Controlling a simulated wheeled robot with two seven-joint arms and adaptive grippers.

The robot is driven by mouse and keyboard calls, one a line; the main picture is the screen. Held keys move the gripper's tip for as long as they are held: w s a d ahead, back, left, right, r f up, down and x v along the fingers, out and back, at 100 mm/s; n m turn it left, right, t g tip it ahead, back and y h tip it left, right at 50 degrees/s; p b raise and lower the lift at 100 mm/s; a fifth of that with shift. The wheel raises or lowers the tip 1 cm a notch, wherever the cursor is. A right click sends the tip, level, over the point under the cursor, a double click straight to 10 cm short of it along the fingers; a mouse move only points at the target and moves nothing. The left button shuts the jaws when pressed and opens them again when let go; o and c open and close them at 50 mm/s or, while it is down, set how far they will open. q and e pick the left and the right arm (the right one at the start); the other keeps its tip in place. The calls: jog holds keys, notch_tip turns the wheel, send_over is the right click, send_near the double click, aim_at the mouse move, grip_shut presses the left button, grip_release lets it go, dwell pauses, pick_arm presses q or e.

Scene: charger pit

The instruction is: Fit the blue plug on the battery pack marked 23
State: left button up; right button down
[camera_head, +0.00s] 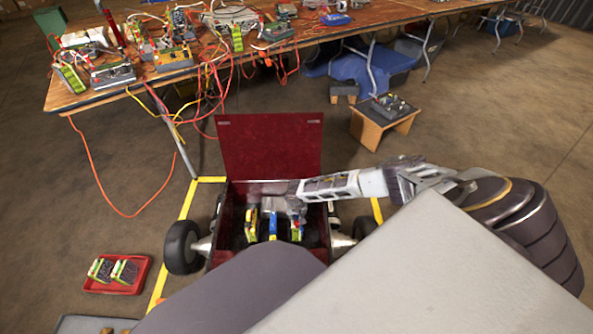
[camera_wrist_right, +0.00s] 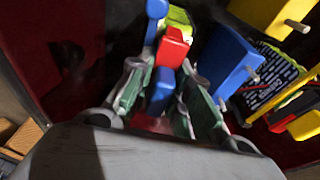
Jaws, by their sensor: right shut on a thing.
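My right gripper (camera_head: 296,207) reaches down into the open dark red box on wheels (camera_head: 270,150). In the right wrist view its fingers (camera_wrist_right: 163,85) are shut on a small blue plug (camera_wrist_right: 160,93). A red block (camera_wrist_right: 172,47) sits just beyond the blue plug, and I cannot tell whether they touch. Yellow-green battery packs (camera_head: 251,224) and a blue one (camera_head: 273,226) stand in the box. One pack with a dark printed face (camera_wrist_right: 268,75) shows at the right in the wrist view. No number 23 is legible. My left gripper is not in view.
A large blue block (camera_wrist_right: 230,62) and a yellow block (camera_wrist_right: 272,14) stand close right of the fingers. A red tray (camera_head: 136,285) with two packs lies on the floor at left. A cluttered wooden table (camera_head: 110,88) with hanging cables stands behind. A low stool (camera_head: 378,126) stands right of the lid.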

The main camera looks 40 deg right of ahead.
aim_at(297, 216)
jog(key=shift+f, duration=0.25)
jog(key=c, duration=1.2)
grip_release()
jog(key=shift+c, duration=0.2)
jog(key=shift+r, duration=0.2)
jog(key=shift+s+a+r, duration=0.15)
jog(key=shift+s+r, duration=0.1)
jog(key=shift+r, duration=1.65)
jog(key=shift+s+a+r, duration=0.2)
jog(key=shift+s+r, duration=0.05)
jog(key=shift+r, duration=1.7)
jog(key=shift+s+a+r, duration=0.15)
jog(key=shift+s+r, duration=0.1)
jog(key=shift+r, duration=1.65)
jog(key=shift+s, duration=0.15)
